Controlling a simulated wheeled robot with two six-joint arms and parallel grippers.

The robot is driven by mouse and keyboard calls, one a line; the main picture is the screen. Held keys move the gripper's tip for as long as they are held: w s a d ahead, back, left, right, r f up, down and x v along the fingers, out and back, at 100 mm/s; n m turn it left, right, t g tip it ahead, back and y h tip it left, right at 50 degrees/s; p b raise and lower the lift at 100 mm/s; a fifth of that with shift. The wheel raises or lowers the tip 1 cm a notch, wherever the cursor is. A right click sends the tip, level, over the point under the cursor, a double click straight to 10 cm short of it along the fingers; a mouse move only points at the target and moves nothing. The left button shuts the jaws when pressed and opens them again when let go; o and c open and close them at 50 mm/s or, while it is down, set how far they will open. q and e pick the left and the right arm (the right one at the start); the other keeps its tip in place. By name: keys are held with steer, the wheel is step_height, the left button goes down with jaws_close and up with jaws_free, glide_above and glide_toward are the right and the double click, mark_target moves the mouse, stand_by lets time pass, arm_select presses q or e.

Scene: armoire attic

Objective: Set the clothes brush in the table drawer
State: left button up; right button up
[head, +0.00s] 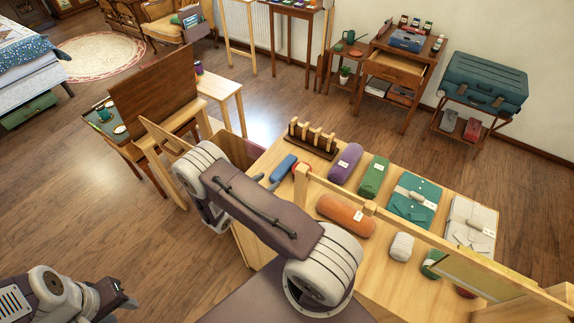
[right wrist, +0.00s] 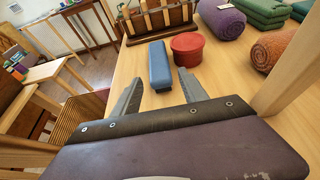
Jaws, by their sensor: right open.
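A long blue block, which looks like the clothes brush (head: 283,168), lies on the pale wooden table (head: 385,285). It also shows in the right wrist view (right wrist: 160,66), beside a round red tin (right wrist: 187,48). My right gripper (right wrist: 158,96) is open and empty, its two fingers pointing at the brush's near end, which lies just beyond them. In the head view my right arm hides most of this gripper. My left gripper (head: 121,298) is at the lower left over the floor, far from the brush; its jaws are unclear. An open drawer (head: 392,74) shows in the stand at the back.
A wooden rack (head: 313,140), rolled purple (head: 346,163), green and orange cloths, and folded cloths cover the table. A pale wooden rail (head: 440,243) crosses above it. Chairs and a small table stand left; floor is open in the middle.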

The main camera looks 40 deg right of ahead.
mark_target(279, 172)
steer(key=shift+d+f, duration=0.1)
steer(key=shift+d, duration=0.45)
steer(key=x, duration=0.2)
steer(key=shift+w+d+f+p, duration=0.2)
steer(key=shift+f+p, duration=0.05)
steer(key=shift+p, duration=0.05)
steer(key=p+x, duration=0.1)
steer(key=x, duration=0.2)
steer(key=shift+w+d+f, duration=0.1)
steer(key=shift+w+d, duration=0.1)
steer(key=shift+d, duration=0.05)
steer(key=shift+w+d+f, duration=0.15)
steer(key=shift+d+f, duration=0.2)
steer(key=shift+d, duration=0.1)
steer(key=shift+a+r, duration=0.1)
jaws_close()
steer(key=shift+r, duration=0.15)
